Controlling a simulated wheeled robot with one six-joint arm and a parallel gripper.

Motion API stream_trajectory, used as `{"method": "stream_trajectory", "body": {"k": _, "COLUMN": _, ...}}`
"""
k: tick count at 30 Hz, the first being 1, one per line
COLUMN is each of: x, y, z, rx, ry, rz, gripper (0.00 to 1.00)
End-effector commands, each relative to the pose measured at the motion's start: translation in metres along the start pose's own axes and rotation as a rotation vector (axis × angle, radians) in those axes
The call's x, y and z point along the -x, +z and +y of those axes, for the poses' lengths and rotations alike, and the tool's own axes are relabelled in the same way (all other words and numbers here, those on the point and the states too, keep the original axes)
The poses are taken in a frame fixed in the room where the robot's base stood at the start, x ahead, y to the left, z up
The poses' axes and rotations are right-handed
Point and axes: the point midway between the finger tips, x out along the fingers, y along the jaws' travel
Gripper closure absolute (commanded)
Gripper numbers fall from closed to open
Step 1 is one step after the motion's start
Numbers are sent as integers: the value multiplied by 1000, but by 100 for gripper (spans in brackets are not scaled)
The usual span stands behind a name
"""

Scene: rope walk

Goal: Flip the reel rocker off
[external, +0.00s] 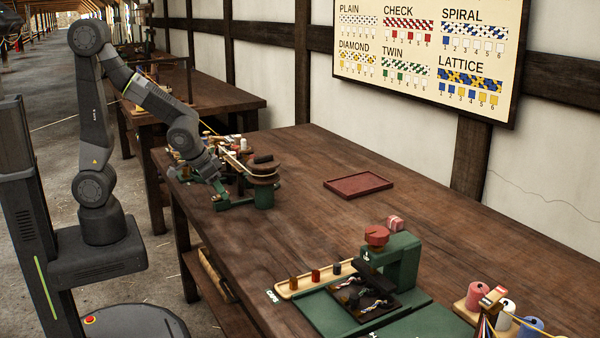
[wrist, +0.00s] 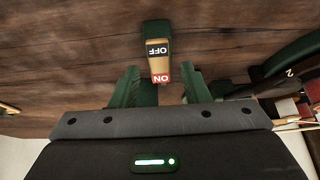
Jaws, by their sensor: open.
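The reel rocker (wrist: 158,59) shows in the wrist view at the top centre. It is a tan rocker in a dark green housing, marked OFF at one end and ON on a red patch at the end nearer my gripper. My gripper (wrist: 160,88) is open, its two green fingers apart on either side of the rocker's ON end, with nothing held between them. I cannot tell whether a finger touches it. In the external view my gripper (external: 212,178) is low over the far left of the bench, by the green reel machine (external: 264,193). The rocker is not discernible there.
A dark red tray (external: 358,185) lies empty mid-bench. A green press (external: 402,262) and a peg strip (external: 315,280) stand nearer the front. Spools (external: 530,325) sit at the front right. Green parts and a dark curved piece (wrist: 290,60) lie right of the rocker in the wrist view.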

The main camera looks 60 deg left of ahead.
Motion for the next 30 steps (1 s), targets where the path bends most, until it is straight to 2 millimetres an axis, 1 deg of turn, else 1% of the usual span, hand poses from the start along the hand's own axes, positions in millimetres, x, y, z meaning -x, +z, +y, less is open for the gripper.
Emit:
{"method": "stream_trajectory", "body": {"k": 5, "x": 24, "y": -1, "z": 0, "rx": 0, "ry": 2, "rz": 5, "gripper": 58}}
{"method": "stream_trajectory", "body": {"k": 15, "x": 88, "y": -2, "z": 1, "rx": 1, "ry": 4, "rz": 6, "gripper": 58}}
{"method": "stream_trajectory", "body": {"k": 21, "x": 118, "y": -1, "z": 1, "rx": 0, "ry": 3, "rz": 5, "gripper": 58}}
{"method": "stream_trajectory", "body": {"k": 25, "x": 129, "y": 0, "z": 0, "rx": 0, "ry": 2, "rz": 3, "gripper": 58}}
{"method": "stream_trajectory", "body": {"k": 30, "x": 134, "y": 0, "z": 0, "rx": 0, "ry": 1, "rz": 2, "gripper": 58}}
